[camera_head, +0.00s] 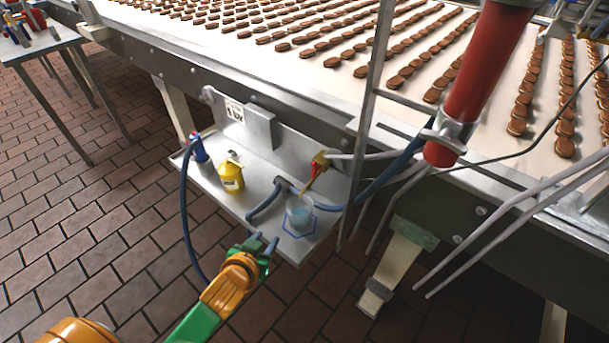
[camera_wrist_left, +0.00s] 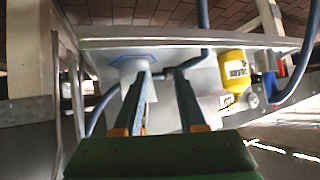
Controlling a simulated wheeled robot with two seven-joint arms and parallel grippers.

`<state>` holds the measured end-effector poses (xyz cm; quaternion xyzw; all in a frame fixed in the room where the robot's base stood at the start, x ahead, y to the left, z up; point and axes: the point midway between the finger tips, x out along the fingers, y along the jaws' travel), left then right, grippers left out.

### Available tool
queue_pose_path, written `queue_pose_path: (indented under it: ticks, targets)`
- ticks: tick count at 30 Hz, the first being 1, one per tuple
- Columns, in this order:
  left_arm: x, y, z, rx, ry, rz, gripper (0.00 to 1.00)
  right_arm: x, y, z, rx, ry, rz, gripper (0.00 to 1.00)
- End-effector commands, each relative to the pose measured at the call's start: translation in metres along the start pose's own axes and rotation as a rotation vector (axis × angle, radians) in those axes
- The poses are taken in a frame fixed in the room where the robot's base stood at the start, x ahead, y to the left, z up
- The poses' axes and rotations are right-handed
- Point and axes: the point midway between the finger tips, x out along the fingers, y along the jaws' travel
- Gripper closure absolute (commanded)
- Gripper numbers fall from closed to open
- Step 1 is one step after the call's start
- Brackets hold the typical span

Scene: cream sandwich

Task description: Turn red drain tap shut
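The red drain tap (camera_head: 318,167), with a brassy yellow fitting, is at the back of a metal shelf under the conveyor in the head view. A clear cup with pale blue liquid (camera_head: 299,212) stands below and in front of it, on a blue hexagon outline. My left gripper (camera_head: 262,242) is at the shelf's front edge, short of the cup and apart from the tap. In the left wrist view its two fingers (camera_wrist_left: 163,75) are spread with nothing gripped between them. I cannot make out the tap in that view. My right gripper is not in view.
A large red cylinder (camera_head: 485,80) and metal rails are at right. Brown biscuits cover the conveyor (camera_head: 310,77). Open tiled floor lies at left.

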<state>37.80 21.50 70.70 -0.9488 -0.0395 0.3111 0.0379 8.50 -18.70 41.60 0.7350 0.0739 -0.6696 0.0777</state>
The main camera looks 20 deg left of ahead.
Motion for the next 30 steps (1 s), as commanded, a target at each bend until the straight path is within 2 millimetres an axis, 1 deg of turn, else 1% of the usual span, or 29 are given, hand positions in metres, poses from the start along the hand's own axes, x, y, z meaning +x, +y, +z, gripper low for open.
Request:
queue_pose_path:
  ticks: [1, 2, 3, 5, 6, 9, 11, 14, 17, 24, 27, 30]
  targets:
    - [0.007, -0.003, -0.015, -0.002, 0.072, 0.005, 0.60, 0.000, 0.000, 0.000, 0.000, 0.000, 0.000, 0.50]
    - [0.010, -0.004, -0.026, -0.007, 0.124, 0.014, 0.60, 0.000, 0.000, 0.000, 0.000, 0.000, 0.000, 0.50]
    - [0.013, -0.005, -0.042, -0.012, 0.196, 0.031, 0.60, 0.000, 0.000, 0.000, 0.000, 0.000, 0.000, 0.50]
    - [0.016, -0.004, -0.064, -0.014, 0.301, 0.070, 0.60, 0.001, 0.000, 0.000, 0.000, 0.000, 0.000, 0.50]
    - [0.017, -0.002, -0.078, -0.013, 0.367, 0.103, 0.60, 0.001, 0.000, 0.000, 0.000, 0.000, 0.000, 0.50]
    - [0.015, 0.005, -0.108, 0.000, 0.509, 0.210, 0.60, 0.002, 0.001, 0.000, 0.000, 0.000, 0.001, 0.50]
    - [0.011, 0.011, -0.121, 0.013, 0.571, 0.282, 0.60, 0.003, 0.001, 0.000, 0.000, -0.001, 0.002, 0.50]
    - [0.006, 0.020, -0.132, 0.030, 0.629, 0.382, 0.60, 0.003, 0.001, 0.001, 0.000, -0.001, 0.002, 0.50]
    - [0.009, 0.026, -0.139, 0.033, 0.645, 0.419, 0.60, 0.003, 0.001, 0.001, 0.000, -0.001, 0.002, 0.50]
    - [0.042, 0.045, -0.166, 0.032, 0.645, 0.418, 0.60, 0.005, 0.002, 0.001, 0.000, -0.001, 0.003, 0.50]
    - [0.050, 0.049, -0.172, 0.031, 0.644, 0.418, 0.60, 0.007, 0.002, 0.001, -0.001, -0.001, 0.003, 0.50]
    - [0.054, 0.051, -0.174, 0.033, 0.643, 0.418, 0.60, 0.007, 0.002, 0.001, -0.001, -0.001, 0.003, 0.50]
